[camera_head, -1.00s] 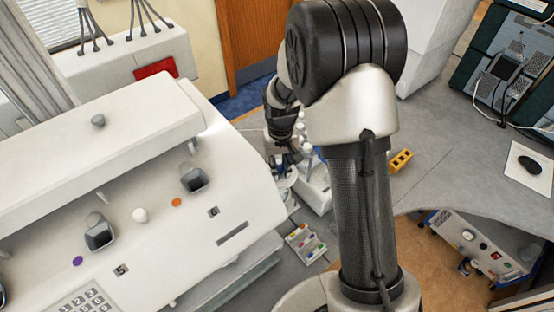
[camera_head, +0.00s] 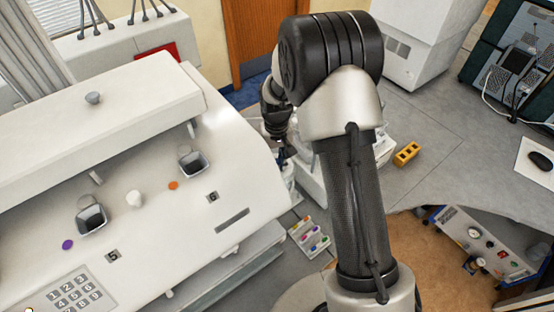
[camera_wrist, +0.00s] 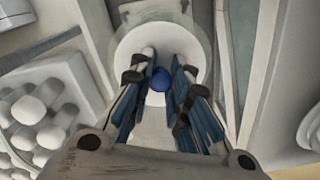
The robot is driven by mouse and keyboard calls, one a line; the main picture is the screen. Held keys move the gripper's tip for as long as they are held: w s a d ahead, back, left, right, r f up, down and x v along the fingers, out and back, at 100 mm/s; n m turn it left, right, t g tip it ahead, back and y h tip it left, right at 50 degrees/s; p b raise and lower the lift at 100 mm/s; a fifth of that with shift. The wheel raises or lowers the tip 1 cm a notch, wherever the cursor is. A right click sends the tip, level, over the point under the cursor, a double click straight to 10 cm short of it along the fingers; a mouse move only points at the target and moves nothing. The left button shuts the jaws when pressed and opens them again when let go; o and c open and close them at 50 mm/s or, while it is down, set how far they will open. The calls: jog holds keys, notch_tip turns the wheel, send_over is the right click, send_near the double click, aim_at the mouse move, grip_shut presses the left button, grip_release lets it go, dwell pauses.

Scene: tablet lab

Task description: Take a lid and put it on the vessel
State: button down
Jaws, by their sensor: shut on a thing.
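In the wrist view, my gripper (camera_wrist: 160,78) has its blue-padded fingers closed around a blue knob (camera_wrist: 158,84). The knob sits on a round white lid (camera_wrist: 130,47). A clear, rounded glassy rim, apparently the vessel (camera_wrist: 185,22), shows around the far edge of the lid. I cannot tell whether the lid rests on it or hangs just above it. In the head view, my gripper (camera_head: 283,158) points down beside the white machine, partly hidden by my arm. The lid cannot be made out there.
A large white sloped machine (camera_head: 235,180) stands close at left. A small rack of coloured items (camera_head: 309,237) and a yellow block (camera_head: 407,153) lie on the grey bench. Several white rounded caps (camera_wrist: 30,110) fill the left of the wrist view.

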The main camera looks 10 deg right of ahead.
jog(key=shift+f, duration=0.2)
jog(key=c, duration=1.4)
grip_release()
jog(key=shift+c, duration=0.2)
notch_tip(320, 180, up, 12)
